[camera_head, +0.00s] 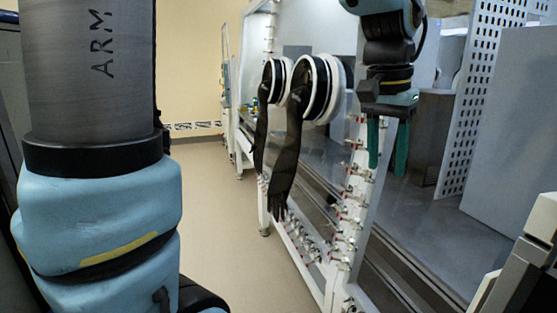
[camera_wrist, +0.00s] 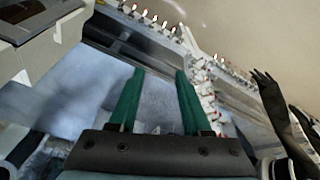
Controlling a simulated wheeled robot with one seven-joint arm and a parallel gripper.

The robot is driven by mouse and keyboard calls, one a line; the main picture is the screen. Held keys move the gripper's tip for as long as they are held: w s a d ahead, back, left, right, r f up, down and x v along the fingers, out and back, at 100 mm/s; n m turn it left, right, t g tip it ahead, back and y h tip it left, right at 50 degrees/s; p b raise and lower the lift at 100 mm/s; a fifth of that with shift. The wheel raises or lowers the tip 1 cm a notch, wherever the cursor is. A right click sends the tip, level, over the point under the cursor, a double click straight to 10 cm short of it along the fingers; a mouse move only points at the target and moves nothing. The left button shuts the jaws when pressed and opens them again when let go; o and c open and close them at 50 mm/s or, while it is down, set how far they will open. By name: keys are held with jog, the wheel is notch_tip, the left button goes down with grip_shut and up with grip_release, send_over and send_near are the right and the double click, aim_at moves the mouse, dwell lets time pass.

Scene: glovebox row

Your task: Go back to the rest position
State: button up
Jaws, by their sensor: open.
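My gripper (camera_head: 388,165) hangs at the upper right of the head view, its two green fingers pointing down and apart with nothing between them. In the wrist view my gripper (camera_wrist: 158,75) shows the same two green fingers spread open and empty. From the head camera it appears in front of the glovebox's metal frame and the grey floor area behind. It touches nothing that I can see. The upper part of my arm is cut off by the top edge of the head view.
Black gloves (camera_head: 287,150) hang from white round ports (camera_head: 322,90) left of my gripper; a glove (camera_wrist: 272,105) also shows in the wrist view. A white frame (camera_head: 340,225) with several valves stands below. A perforated panel (camera_head: 488,85) is at right. The beige floor (camera_head: 215,220) at left is clear.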

jog(key=w+a+f+n, duration=0.25)
jog(key=a+f, duration=0.25)
jog(key=a, duration=0.3)
jog(key=w+a+f+n, duration=0.2)
jog(key=w+a+f, duration=0.2)
jog(key=a+f, duration=0.25)
jog(key=s+a+f+n, duration=0.1)
jog(key=a+f+n, duration=0.1)
jog(key=a, duration=0.5)
jog(key=s+a+f+n+y, duration=0.1)
jog(key=a+f+n, duration=0.1)
jog(key=a+f, duration=0.2)
jog(key=a, duration=0.3)
jog(key=shift+f+t+b, duration=0.3)
jog(key=shift+f+b, duration=0.05)
jog(key=shift+f, duration=0.05)
